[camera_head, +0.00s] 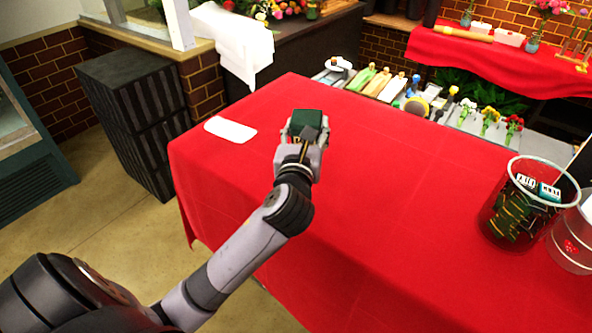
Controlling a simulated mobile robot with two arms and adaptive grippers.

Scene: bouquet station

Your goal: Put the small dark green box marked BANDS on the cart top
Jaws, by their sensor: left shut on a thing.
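A small dark green box (307,118) is between the fingers of my left gripper (305,131), over the far left part of the red-covered table (390,190). The gripper is shut on it. The gripper hides most of the box's near face, so its marking cannot be read. I cannot tell whether the box touches the cloth. My right gripper is out of view. No surface here can be clearly told as the cart top.
A white card or cloth (230,129) lies left of the gripper. A glass container (520,205) with dark items stands at the table's right. Flowers and tools lie on a grey surface (545,150) behind. A black slatted crate (135,120) stands left. The table's middle is clear.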

